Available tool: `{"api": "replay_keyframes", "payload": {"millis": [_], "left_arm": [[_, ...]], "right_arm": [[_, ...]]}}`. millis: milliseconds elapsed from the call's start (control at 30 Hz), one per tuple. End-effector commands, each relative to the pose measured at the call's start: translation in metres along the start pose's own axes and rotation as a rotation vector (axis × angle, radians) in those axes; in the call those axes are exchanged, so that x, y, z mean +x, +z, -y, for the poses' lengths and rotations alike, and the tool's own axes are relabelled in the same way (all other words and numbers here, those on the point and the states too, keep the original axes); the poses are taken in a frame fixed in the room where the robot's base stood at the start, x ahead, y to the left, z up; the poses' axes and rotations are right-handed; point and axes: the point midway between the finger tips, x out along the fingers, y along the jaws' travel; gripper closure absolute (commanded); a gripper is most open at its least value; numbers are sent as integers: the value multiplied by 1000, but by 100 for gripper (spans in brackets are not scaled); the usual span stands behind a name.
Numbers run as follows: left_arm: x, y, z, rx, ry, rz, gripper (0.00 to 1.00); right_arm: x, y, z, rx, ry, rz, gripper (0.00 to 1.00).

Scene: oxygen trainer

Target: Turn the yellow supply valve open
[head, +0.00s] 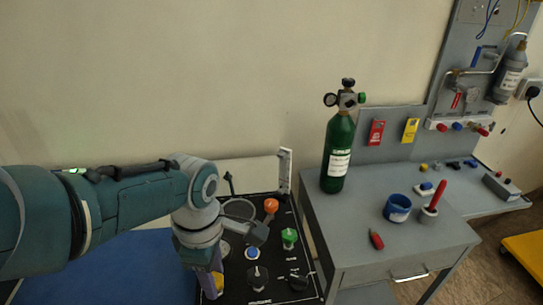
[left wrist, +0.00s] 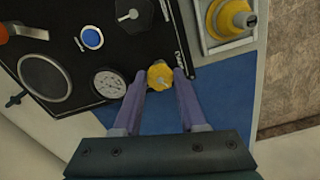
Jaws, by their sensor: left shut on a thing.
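The yellow supply valve (left wrist: 160,75) is a small round yellow knob near the edge of the black panel (head: 273,272). In the left wrist view it sits between the purple fingertips of my left gripper (left wrist: 159,78), which is shut on it. The valve's marking and turn angle cannot be read. My right gripper is in neither view.
The panel also has a white gauge (left wrist: 110,83), a blue button (head: 252,253), an orange knob (head: 271,205) and a green knob (head: 289,236). A green cylinder (head: 338,150) stands on the grey table (head: 350,225) to the right. A yellow cone-like part (left wrist: 230,18) lies in a tray near the valve.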

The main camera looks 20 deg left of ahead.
Motion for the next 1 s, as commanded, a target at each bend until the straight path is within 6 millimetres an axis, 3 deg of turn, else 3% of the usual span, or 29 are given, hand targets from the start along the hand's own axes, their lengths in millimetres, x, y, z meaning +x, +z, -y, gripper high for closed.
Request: {"api": "replay_keyframes", "payload": {"millis": [33,300,567,667,1000], "left_arm": [[-1,0,0,-3,-3,-1,58],[-1,0,0,-1,-1,0,29],[-3,0,0,0,-1,0,29],[-14,0,0,0,-1,0,29],[-82,0,0,-1,1,1,29]], "right_arm": [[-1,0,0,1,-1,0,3],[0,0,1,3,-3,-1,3],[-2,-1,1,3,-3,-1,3],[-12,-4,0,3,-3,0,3],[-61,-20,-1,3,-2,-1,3]]}}
